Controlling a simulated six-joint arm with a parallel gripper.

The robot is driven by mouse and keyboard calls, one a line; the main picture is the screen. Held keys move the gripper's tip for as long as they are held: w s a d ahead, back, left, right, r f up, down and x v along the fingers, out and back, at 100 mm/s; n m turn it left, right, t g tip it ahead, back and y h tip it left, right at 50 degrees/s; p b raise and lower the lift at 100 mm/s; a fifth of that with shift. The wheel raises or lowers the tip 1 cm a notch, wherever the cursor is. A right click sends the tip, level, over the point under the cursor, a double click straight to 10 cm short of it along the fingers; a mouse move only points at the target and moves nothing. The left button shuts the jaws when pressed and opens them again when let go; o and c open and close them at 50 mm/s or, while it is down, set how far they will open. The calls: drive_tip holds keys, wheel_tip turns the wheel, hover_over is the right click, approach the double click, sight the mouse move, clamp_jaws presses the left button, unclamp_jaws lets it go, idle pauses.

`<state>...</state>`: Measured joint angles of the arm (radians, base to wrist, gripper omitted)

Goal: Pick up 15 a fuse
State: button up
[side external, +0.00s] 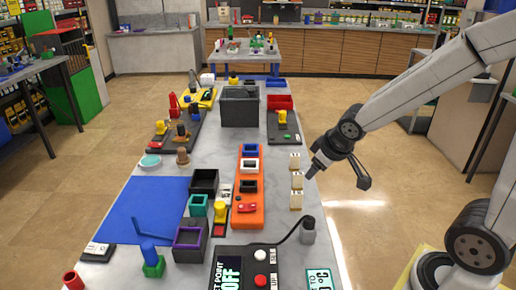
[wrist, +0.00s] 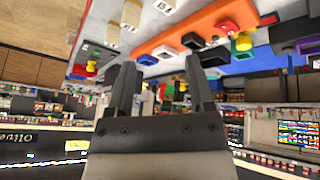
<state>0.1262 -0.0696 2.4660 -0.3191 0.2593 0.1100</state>
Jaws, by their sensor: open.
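Several cream blocks with brass-coloured ends, which look like the fuses, stand in a row along the right side of the grey bench: a far one (side external: 295,160), a middle one (side external: 297,180) and a near one (side external: 296,201). My gripper (side external: 311,174) is just right of the middle block and above the bench edge, apart from the blocks as far as I can see. In the wrist view its two fingers (wrist: 162,62) are spread with nothing held between them. Blocks (wrist: 132,12) show at the top there.
An orange holder (side external: 248,213) with several sockets and a red button lies left of the blocks. A dark grey box (side external: 240,106) stands farther back. The blue mat (side external: 140,215) has clear room.

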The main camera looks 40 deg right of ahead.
drive_tip(key=w+d+r+n+t+y, duration=0.1)
drive_tip(key=w+d+n+t, duration=0.25)
drive_tip(key=w+d, duration=0.3)
drive_tip(key=n+y, duration=0.5)
drive_tip(key=y, duration=0.4)
approach(301, 192)
drive_tip(key=shift+g, duration=0.25)
drive_tip(key=x, duration=0.5)
drive_tip(key=shift+w, duration=0.2)
drive_tip(key=shift+a, duration=0.1)
drive_tip(key=shift+x, duration=1.3)
drive_tip(key=shift+x, duration=2.55)
